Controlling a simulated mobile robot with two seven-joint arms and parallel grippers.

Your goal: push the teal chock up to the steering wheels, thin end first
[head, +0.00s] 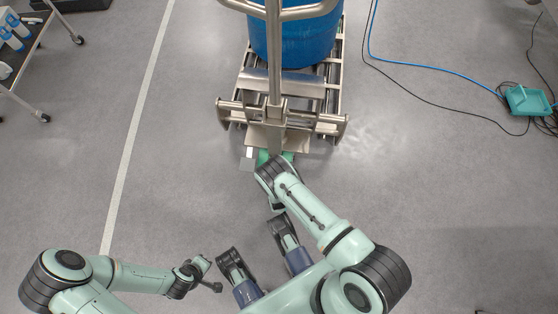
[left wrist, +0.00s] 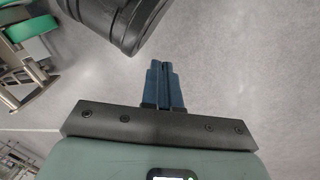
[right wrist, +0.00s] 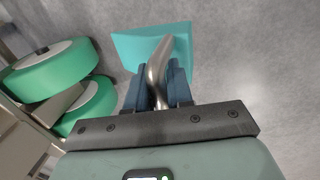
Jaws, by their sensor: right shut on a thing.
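The teal chock (right wrist: 180,38) rests on the floor in the right wrist view, with a steel handle (right wrist: 156,72) rising from it. My right gripper (right wrist: 158,90) is shut on that handle. The green steering wheels (right wrist: 45,70) are a pair just left of the chock, with a narrow gap appearing between them. I cannot tell which edge of the chock is thin. In the head view my right wrist hides the chock, and green of the wheels (head: 263,157) shows beyond it. My left gripper (left wrist: 163,85) is shut and empty, off to the left in the head view (head: 208,266).
The wheels belong to a steel truck (head: 335,125) carrying a blue drum (head: 295,40). A blue cable (head: 420,68) and black cables run right to a teal box (head: 527,100). A trolley (head: 25,60) stands at upper left.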

